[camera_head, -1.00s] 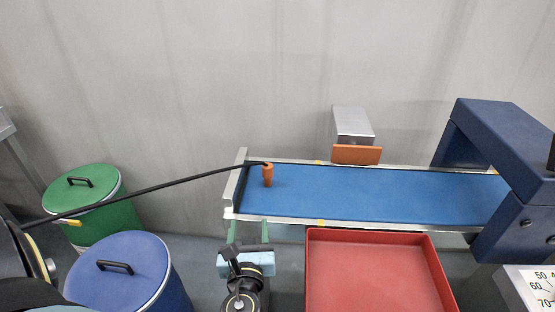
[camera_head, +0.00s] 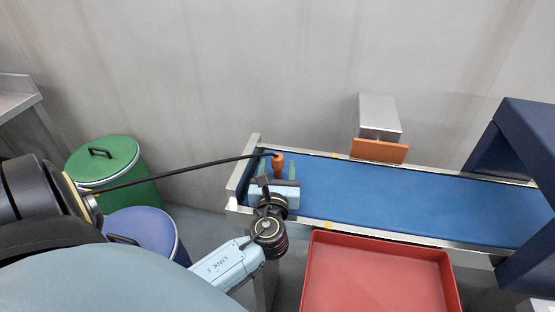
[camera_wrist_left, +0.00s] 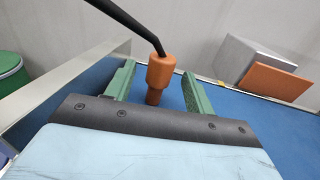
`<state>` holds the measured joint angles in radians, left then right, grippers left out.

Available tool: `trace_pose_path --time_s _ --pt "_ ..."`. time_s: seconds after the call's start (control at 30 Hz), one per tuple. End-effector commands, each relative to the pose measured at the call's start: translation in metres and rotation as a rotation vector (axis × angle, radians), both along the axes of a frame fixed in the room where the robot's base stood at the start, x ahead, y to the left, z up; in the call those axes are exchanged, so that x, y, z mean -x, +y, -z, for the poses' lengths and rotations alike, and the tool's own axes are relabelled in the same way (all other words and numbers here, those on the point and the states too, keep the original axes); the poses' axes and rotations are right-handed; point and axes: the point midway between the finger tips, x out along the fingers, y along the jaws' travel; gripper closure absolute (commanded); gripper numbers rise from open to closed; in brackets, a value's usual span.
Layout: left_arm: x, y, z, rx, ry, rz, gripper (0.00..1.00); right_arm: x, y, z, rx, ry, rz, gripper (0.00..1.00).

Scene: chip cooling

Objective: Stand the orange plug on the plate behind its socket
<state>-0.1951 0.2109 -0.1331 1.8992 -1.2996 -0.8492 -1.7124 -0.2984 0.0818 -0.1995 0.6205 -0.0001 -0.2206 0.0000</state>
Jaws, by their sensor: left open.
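The orange plug (camera_head: 278,164) stands upright near the left end of the blue conveyor belt (camera_head: 400,202). A black cable (camera_head: 185,172) runs from its top to the left. My left gripper (camera_head: 277,175) is open at the belt's left end, its green fingers on either side of the plug. In the left wrist view the plug (camera_wrist_left: 160,75) is between the finger ends, with a gap on each side. Its lower part shows below the wide head. My right gripper is not in view. I cannot make out a socket or a plate as such.
A grey box (camera_head: 380,113) with an orange panel (camera_head: 380,150) stands at the belt's back edge. A red tray (camera_head: 380,275) is in front. A navy machine arch (camera_head: 520,140) spans the right end. Green (camera_head: 105,160) and blue (camera_head: 150,230) bins stand left.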

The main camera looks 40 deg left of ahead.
Motion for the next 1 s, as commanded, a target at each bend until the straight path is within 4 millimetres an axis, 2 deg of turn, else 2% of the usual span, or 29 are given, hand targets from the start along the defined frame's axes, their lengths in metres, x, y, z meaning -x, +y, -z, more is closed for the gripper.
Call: trace_pose_path --time_s 0.07,0.23,0.57,0.9,1.0 --pt "-0.011 0.009 -0.001 -0.005 -0.003 -0.001 0.46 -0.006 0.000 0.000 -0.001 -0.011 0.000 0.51" --pt "-0.029 0.023 0.000 -0.002 -0.001 -0.001 0.46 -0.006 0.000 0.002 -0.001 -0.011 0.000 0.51" --pt "-0.034 0.028 0.000 -0.001 0.001 0.000 0.48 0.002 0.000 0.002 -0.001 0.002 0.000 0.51" --pt "-0.034 0.027 0.000 -0.001 0.001 0.000 0.92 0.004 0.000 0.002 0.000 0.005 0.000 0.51" --pt "-0.034 0.027 0.000 -0.001 0.001 0.000 0.94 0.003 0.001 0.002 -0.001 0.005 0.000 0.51"
